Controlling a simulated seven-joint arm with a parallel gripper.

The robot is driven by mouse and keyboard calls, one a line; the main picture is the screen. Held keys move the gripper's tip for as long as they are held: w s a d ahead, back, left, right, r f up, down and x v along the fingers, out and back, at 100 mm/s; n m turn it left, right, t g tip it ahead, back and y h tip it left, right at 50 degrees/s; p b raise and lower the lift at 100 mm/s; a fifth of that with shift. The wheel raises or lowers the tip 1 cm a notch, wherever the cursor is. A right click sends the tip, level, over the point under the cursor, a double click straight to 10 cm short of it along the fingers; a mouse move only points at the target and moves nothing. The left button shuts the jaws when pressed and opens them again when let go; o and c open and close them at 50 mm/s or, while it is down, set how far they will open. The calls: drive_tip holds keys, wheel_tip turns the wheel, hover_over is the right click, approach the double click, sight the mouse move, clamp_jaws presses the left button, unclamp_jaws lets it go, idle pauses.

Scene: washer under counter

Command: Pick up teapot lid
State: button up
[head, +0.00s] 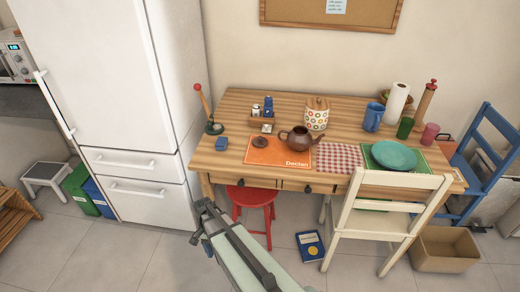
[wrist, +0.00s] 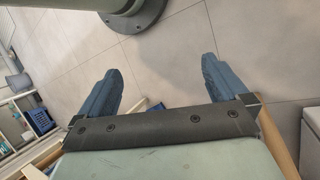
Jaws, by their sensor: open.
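The teapot lid (head: 259,142) is a small brown disc lying flat on the orange placemat (head: 272,158) on the wooden table. The brown teapot (head: 298,138) stands just to its right with its top uncovered. My gripper (wrist: 160,65) is open and empty, its two blue fingers apart over bare floor tiles. In the head view my gripper (head: 200,230) is in front of the table's left front corner, well away from the lid. The wrist view does not show the lid or the teapot.
A spotted jar (head: 316,115) stands behind the teapot. A red stool (head: 251,196) and a white chair (head: 388,212) stand at the table's front. The fridge (head: 120,80) rises at left.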

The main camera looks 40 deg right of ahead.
drive_tip(key=w+d+r+m, duration=0.5)
drive_tip(key=w+r, duration=0.5)
drive_tip(key=r, duration=0.1)
wheel_tip(320, 180, up, 25)
drive_tip(key=m+t, duration=0.9)
drive_tip(key=m, duration=1)
hover_over(260, 137)
drive_tip(key=s, duration=0.4)
drive_tip(key=shift+h, duration=0.3)
drive_tip(key=x, duration=0.8)
drive_tip(key=shift+a, duration=0.3)
drive_tip(key=shift+d+x, duration=0.15)
drive_tip(key=shift+x, duration=1.2)
drive_tip(key=shift+d+x, duration=0.15)
drive_tip(key=shift+x, duration=1.25)
drive_tip(key=shift+c, duration=0.3)
drive_tip(key=c, duration=0.9)
